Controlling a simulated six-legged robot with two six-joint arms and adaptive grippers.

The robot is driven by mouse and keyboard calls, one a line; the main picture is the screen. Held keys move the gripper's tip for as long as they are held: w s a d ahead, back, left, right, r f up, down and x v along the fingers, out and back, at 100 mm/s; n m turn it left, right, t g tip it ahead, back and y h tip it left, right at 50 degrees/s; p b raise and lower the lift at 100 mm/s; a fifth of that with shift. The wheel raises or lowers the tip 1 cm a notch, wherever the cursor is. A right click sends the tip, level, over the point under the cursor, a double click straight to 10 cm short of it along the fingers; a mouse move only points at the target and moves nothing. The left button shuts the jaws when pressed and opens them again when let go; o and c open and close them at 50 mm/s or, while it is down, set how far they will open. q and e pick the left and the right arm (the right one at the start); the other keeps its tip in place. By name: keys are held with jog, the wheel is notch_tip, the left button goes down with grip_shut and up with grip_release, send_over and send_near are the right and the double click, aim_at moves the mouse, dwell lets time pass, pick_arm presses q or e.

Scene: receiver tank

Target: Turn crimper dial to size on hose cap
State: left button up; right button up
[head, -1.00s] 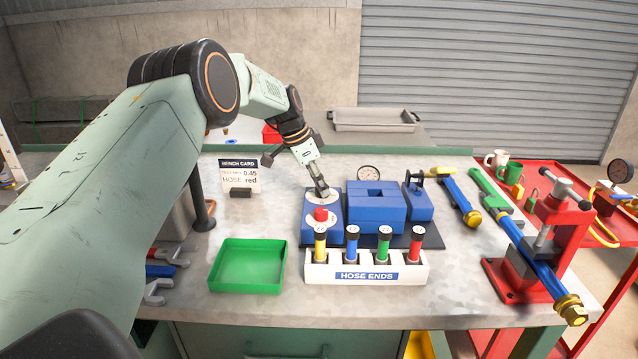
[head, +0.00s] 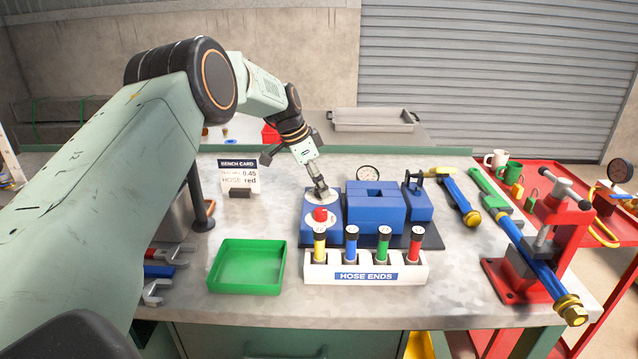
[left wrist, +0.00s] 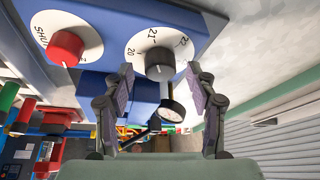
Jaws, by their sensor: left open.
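The blue crimper (head: 322,228) stands mid-bench, with a red knob (head: 320,214) in front and a pale dial plate behind it. In the left wrist view the dark dial knob (left wrist: 159,63) sits on a white disc with 20, 21 and 22 readable; its pointer setting is unclear. My left gripper (head: 320,188) is over this dial. In the left wrist view its open fingers (left wrist: 160,74) straddle the knob with gaps on both sides; contact is not visible. The red hose end (head: 415,246) stands at the rack's right; its cap number is too small to read surely.
The white hose-end rack (head: 345,272) stands in front of the crimper. A green tray (head: 247,266) and wrenches lie left. The bench card (head: 239,177) reads "HOSE red". A red vise (head: 520,275) with a blue hose is at the right. A small gauge (head: 368,174) stands behind.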

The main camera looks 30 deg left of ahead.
pick_arm(q)
jog(key=v, duration=1.1)
jog(key=shift+r, duration=0.25)
jog(key=shift+s, duration=0.1)
